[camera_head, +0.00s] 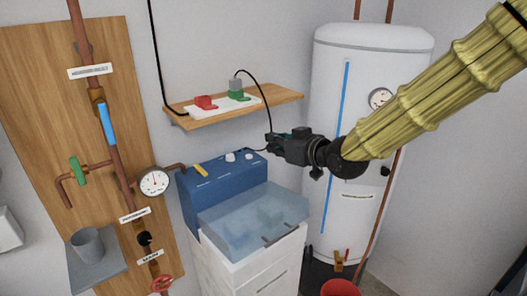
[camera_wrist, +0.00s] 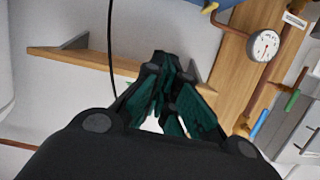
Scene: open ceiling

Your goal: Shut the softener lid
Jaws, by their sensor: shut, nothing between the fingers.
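The softener is a white cabinet (camera_head: 255,275) with a blue control head (camera_head: 222,188) at its back, carrying a yellow lever and white knobs. Its translucent blue lid (camera_head: 255,208) with a dark handle (camera_head: 282,234) lies over the cabinet top, down or nearly down; I cannot tell whether a small gap remains at its front edge. My gripper (camera_head: 270,143) is above and behind the lid, near the right end of the control head and below the shelf, apart from the lid. In the wrist view its dark green fingers (camera_wrist: 160,62) are shut and empty; the lid is not visible there.
A wooden shelf (camera_head: 245,104) with red and green plugs hangs just above my gripper, with a black cable nearby. A white tank (camera_head: 335,130) stands close on the right. A pipe board (camera_head: 60,130) with gauge and valves is left. A red bucket (camera_head: 340,288) stands at the front.

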